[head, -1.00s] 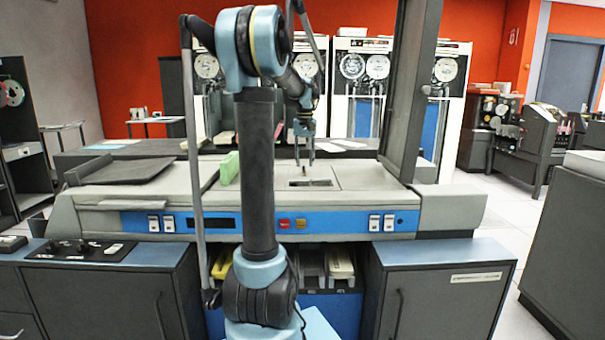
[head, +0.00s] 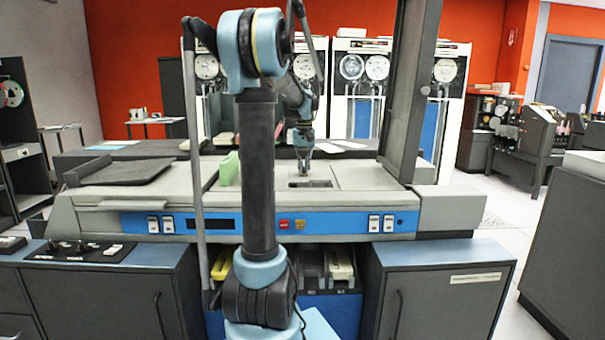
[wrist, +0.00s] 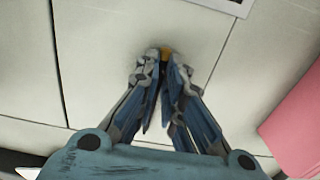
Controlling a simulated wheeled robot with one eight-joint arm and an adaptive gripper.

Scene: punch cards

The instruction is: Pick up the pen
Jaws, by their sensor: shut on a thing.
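The pen shows in the wrist view only as a small orange-yellow end (wrist: 165,51) between my fingertips; the rest of it is hidden by the fingers. My gripper (wrist: 164,62) is shut on it, with both blue and grey fingers drawn together. In the head view my gripper (head: 305,170) points down over the pale top of the card machine (head: 350,177), just behind a dark recess (head: 311,184). The pen cannot be made out in the head view. I cannot tell whether it touches the surface.
A green card stack (head: 229,169) stands to the left of my gripper. A dark flat tray (head: 125,170) lies further left. A grey upright post (head: 411,90) rises close on the right. A pink block (wrist: 294,112) lies at the right of the wrist view.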

